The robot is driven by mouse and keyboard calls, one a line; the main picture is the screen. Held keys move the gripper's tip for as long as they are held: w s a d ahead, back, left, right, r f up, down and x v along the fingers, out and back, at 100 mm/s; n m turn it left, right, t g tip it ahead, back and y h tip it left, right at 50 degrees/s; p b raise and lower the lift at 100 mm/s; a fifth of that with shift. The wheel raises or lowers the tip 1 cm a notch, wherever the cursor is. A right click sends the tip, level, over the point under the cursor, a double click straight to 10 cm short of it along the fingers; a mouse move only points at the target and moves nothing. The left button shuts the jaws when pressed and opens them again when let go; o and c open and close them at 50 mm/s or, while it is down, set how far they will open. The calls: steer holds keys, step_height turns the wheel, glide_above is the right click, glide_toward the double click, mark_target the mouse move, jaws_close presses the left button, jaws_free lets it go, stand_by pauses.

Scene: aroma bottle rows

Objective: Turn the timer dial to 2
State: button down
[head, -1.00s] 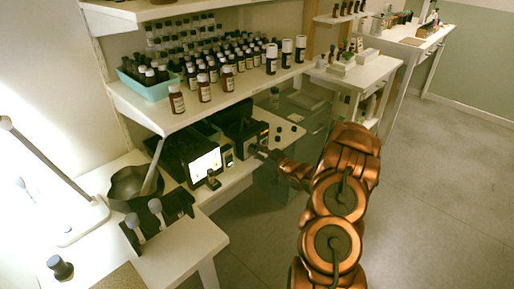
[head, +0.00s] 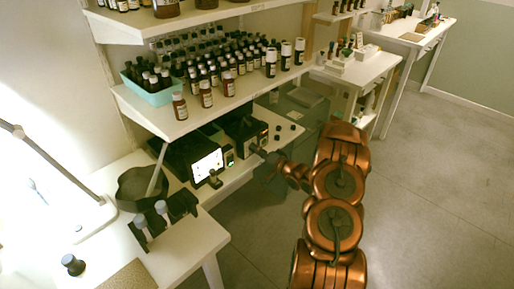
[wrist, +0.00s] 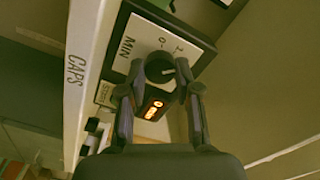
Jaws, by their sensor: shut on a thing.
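The timer dial (wrist: 158,68) is a dark round knob with a small white mark, in the wrist view. In the head view, my gripper (head: 261,154) reaches the front of a dark device (head: 242,130) under the bottle shelf; the dial is hidden there.
A bright screen (head: 207,163) stands left of my gripper. The shelf (head: 185,123) with rows of bottles hangs above. Open floor (head: 400,200) lies to the right.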

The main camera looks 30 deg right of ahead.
steer(key=shift+m+p, duration=0.5)
steer(key=shift+m, duration=1.2)
steer(key=c, duration=0.8)
jaws_free()
steer(key=v, duration=1.2)
